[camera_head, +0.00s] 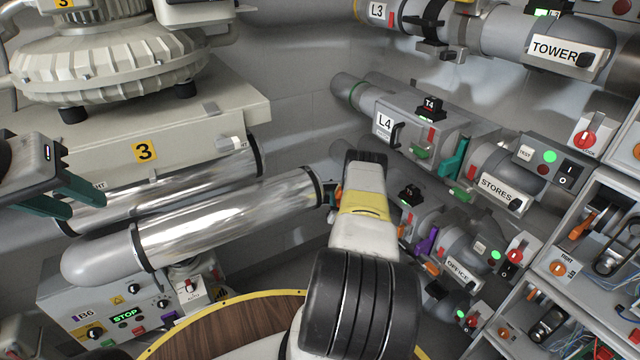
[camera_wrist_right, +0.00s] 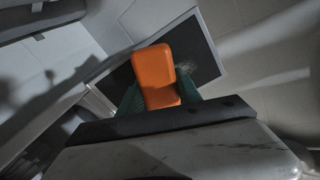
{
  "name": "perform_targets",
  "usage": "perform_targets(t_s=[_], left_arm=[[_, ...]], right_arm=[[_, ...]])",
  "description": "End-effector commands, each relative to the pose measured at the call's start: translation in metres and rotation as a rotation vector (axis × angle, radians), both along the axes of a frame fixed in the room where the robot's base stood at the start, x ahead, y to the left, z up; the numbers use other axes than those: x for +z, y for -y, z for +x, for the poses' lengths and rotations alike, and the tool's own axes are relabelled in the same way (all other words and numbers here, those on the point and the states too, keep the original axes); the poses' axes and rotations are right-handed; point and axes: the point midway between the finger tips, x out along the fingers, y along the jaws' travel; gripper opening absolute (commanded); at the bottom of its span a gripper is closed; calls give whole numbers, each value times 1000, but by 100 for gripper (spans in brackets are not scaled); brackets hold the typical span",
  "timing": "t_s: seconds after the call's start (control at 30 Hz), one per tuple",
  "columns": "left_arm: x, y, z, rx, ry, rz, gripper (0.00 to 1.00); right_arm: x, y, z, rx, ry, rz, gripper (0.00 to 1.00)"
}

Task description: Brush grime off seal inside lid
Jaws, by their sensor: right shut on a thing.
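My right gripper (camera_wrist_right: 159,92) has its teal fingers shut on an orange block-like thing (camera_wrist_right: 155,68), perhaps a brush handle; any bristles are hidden. Behind it in the right wrist view is a dark panel with a pale grey frame (camera_wrist_right: 213,40), perhaps the lid's inside. A pale, scratchy grime patch (camera_wrist_right: 192,66) shows on the dark face, just right of the orange thing. I cannot tell whether the held thing touches it. In the head view my right wrist hides most of this gripper. My left gripper (camera_head: 70,203) is open and empty at the left edge.
Two shiny metal tubes (camera_head: 225,215) lie left of my right arm. Grey units labelled L4 (camera_head: 384,123), STORES (camera_head: 499,192) and OFFICE (camera_head: 458,268) crowd its right. A control box labelled B6 (camera_head: 85,312) and a round wooden top (camera_head: 225,325) are below.

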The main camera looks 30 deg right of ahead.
Motion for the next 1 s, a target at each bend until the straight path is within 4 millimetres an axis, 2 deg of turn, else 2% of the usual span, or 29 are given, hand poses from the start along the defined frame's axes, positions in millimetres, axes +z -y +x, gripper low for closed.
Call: perform_targets(t_s=[0.33,0.57,1.0], left_arm=[[0,0,0,0,0,0,36],[0,0,0,0,0,0,36],[0,0,0,0,0,0,36]], right_arm=[[1,-24,8,2,3,0,8],[1,-32,11,2,3,-1,8],[1,-57,21,2,2,-1,8]])
